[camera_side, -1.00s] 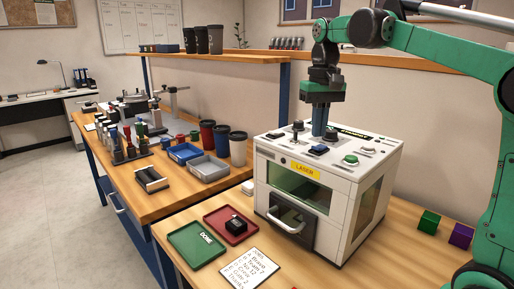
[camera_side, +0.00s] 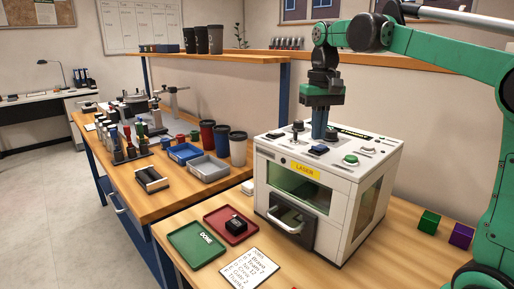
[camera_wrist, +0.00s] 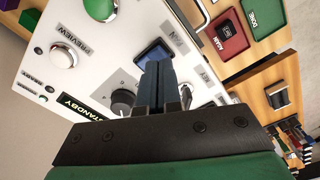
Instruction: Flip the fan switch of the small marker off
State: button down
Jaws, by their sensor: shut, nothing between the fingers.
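The small marker (camera_side: 345,205) is a white box with a yellow LASER label and a door with a handle. Its top panel carries several controls. A blue rocker switch (camera_side: 318,149) sits near the panel's front edge; it also shows in the wrist view (camera_wrist: 154,52). A dark knob (camera_wrist: 122,101) is beside my fingers, and a dark upright part is partly hidden behind them. My gripper (camera_side: 319,137) points straight down, shut and empty, low over the panel behind the blue switch. Its tips (camera_wrist: 157,66) overlap the switch's edge in the wrist view; contact is unclear.
The panel also has a green button (camera_side: 351,159), a white PREVIEW button (camera_wrist: 62,55) and a STANDBY display (camera_wrist: 85,108). A red tray (camera_side: 214,219) with a black block, a green DONE tray (camera_side: 190,254) and a paper list (camera_side: 250,268) lie in front.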

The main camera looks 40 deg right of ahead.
aim_at(317, 147)
jog(key=shift+f, duration=0.9)
jog(key=shift+r, duration=3.55)
jog(key=s+a+f+n+t, duration=0.2)
jog(key=a+f, duration=0.3)
jog(key=f, duration=0.3)
jog(key=s+a+f+n+t, duration=0.3)
jog(key=a+f+n+t, duration=0.1)
jog(key=f, duration=0.4)
jog(key=shift+a+f+t, duration=0.15)
jog(key=shift+a+t, duration=0.35)
jog(key=shift+a, duration=0.65)
